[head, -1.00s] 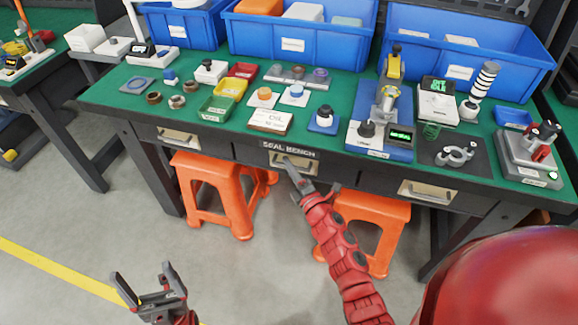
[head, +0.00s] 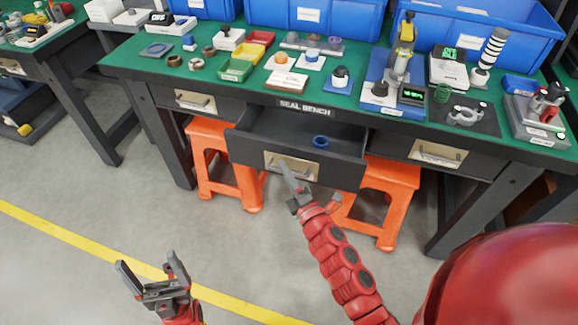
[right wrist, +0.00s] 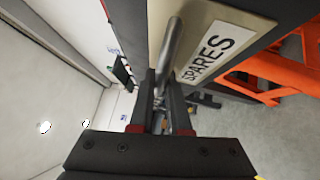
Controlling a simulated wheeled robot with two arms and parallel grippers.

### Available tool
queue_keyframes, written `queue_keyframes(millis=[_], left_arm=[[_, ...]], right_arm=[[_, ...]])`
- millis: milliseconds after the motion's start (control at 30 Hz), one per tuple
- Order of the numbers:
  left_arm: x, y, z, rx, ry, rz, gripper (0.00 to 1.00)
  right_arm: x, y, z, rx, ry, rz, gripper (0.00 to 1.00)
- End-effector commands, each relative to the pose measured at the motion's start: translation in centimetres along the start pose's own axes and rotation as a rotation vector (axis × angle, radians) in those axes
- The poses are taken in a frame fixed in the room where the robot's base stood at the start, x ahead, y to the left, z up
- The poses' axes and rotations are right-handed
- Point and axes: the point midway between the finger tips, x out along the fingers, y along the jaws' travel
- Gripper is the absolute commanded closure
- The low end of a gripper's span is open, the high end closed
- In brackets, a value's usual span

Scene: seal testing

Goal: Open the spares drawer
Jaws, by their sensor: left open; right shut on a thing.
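The spares drawer (head: 336,169) is the middle drawer under the green bench and stands pulled out. A blue ring (head: 321,142) lies inside it. Its front carries a plate reading SPARES (right wrist: 207,58) and a metal bar handle (right wrist: 171,45). My right gripper (head: 288,172) is shut on that handle; in the right wrist view its fingers (right wrist: 160,105) close around the bar. My left gripper (head: 153,275) is open and empty, low over the floor at the lower left, apart from everything.
Orange stools (head: 222,165) stand under the bench on both sides of the drawer. The left drawer (head: 195,102) and right drawer (head: 438,153) are shut. The green bench top (head: 140,60) holds several parts, trays and blue bins. The floor in front is clear.

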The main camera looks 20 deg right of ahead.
Motion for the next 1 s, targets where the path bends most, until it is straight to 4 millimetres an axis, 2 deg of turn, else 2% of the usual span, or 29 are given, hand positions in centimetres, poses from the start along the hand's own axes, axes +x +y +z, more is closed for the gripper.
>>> queue_keyframes(millis=[100, 333, 867, 900, 1000], left_arm=[[-1.2, 0.1, 0.2, 0.000, 0.000, 0.000, 0.11], [-2.2, 0.1, 0.4, 0.000, 0.000, 0.000, 0.11], [-2.5, 0.1, 0.4, 0.000, 0.000, 0.000, 0.11], [-2.5, 0.1, 0.4, 0.000, 0.000, 0.000, 0.11], [-2.5, 0.1, 0.4, 0.000, 0.000, 0.000, 0.11]], right_arm=[[-1.6, 0.0, -1.6, 0.000, 0.003, 0.000, 1.00], [-3.5, 0.6, -3.5, 0.002, 0.000, -0.002, 1.00], [-4.2, 1.2, -4.2, 0.000, 0.000, 0.002, 1.00], [-4.2, 1.2, -4.2, 0.000, 0.000, 0.002, 0.83], [-4.1, 1.2, -4.2, 0.000, 0.000, 0.002, 0.65]])
